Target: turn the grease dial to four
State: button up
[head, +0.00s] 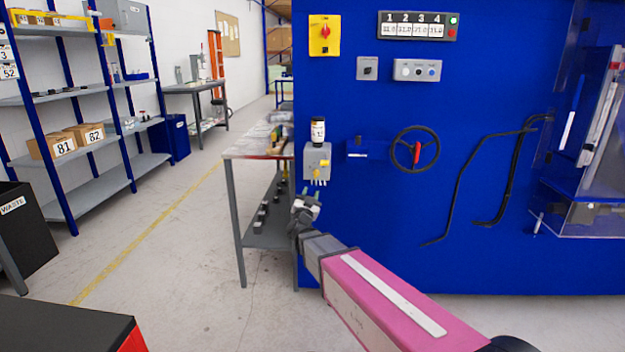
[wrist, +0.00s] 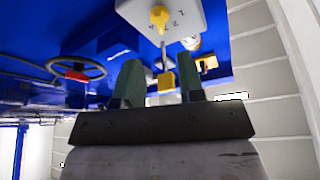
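The grease dial is a yellow knob (wrist: 159,17) on a pale grey box (wrist: 190,14), with digits around it, in the wrist view, which looks upside down. Its narrow end seems to point toward the lower digits; I cannot tell which one. In the head view the grey box (head: 316,160) is on the blue machine's left edge, under a dark, white-labelled bottle (head: 318,130). My gripper (head: 311,195) is just below the box; its two green fingers (wrist: 160,80) are apart, open, with nothing clearly held. The dial is beyond the fingertips, not touched.
Yellow fittings (wrist: 167,82) show past my fingers. A black handwheel (head: 415,149) with a red handle and a small blue bracket (head: 357,148) are right of the box. A metal table (head: 233,157) stands close on the left.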

aim_at(316, 176)
jog(key=x, duration=0.9)
jog(key=shift+w+d, duration=0.1)
grip_shut()
